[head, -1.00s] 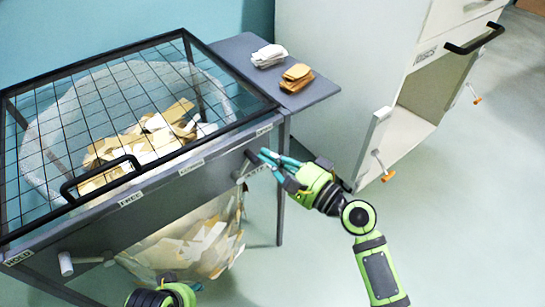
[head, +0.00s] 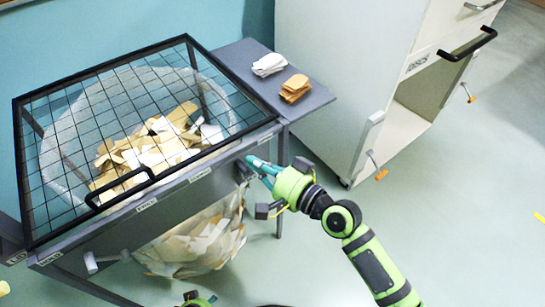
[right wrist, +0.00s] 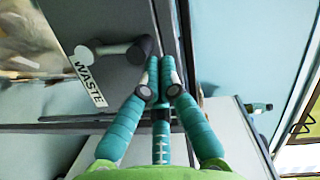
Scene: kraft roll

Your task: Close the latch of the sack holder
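The sack holder is a dark grey frame (head: 170,212) with a clear sack (head: 205,240) of paper scraps under a black wire-grid lid (head: 100,75). On its front panel, a pale-handled lever (head: 103,259) sits at the left. Another lever is near the right end, mostly hidden in the head view; the right wrist view shows its pale arm and dark round end (right wrist: 140,50). My right gripper (head: 262,168) is shut and empty, teal fingertips together beside that end; contact is unclear. Only a sliver of my left gripper shows at the bottom edge; its fingers are hidden.
A grey side shelf (head: 235,60) holds white (head: 269,65) and brown (head: 295,88) folded stacks. A white cabinet (head: 330,80) with an open lower bay stands behind right. A WASTE label (right wrist: 88,80) is beside the right lever.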

